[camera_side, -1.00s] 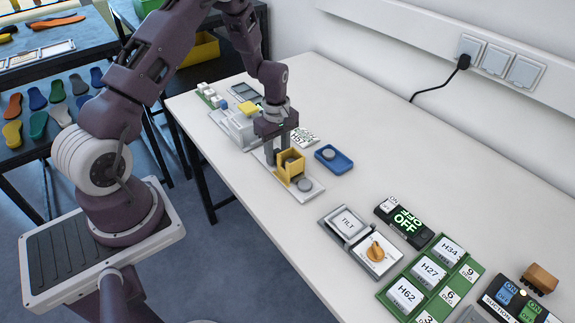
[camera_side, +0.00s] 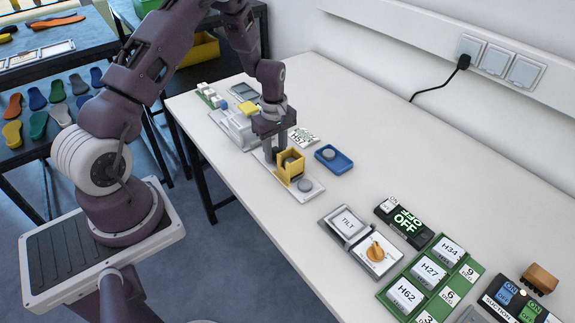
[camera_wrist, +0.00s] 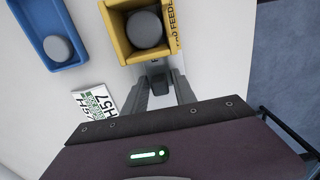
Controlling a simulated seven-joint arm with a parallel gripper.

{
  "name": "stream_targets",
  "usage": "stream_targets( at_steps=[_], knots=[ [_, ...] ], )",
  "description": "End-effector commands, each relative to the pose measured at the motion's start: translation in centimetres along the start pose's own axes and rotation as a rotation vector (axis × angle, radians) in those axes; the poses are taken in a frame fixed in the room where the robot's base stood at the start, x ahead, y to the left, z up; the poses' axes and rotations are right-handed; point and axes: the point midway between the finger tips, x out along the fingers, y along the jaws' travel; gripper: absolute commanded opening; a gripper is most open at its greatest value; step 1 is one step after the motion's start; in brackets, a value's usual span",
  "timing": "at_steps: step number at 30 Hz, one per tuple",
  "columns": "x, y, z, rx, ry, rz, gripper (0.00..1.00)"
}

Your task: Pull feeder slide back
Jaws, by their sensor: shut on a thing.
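The feeder slide is a yellow open-topped box (camera_side: 290,165) on a light base plate (camera_side: 308,190); a grey round piece sits inside it. In the wrist view the yellow box (camera_wrist: 137,31) is at the top centre, with the grey round piece (camera_wrist: 145,29) in it. My gripper (camera_side: 275,151) points down at the box's far-left side. In the wrist view my gripper's fingers (camera_wrist: 159,85) are shut on a small dark tab (camera_wrist: 158,73) at the box's near side. The tab is partly hidden between the fingers.
A blue tray (camera_side: 334,159) with a grey round piece stands right of the feeder. A printed H57 card (camera_side: 303,138) lies behind. A white fixture (camera_side: 237,127) stands left of my gripper. The tilt unit (camera_side: 345,224) is in front; the table's middle right is clear.

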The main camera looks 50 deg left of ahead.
Motion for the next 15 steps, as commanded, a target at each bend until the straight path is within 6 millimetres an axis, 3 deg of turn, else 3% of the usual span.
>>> stream_targets(
  at_steps=[15],
  knots=[
    [0.0, 0.1, -2.7, -0.002, 0.001, 0.002, 0.07]
  ],
)
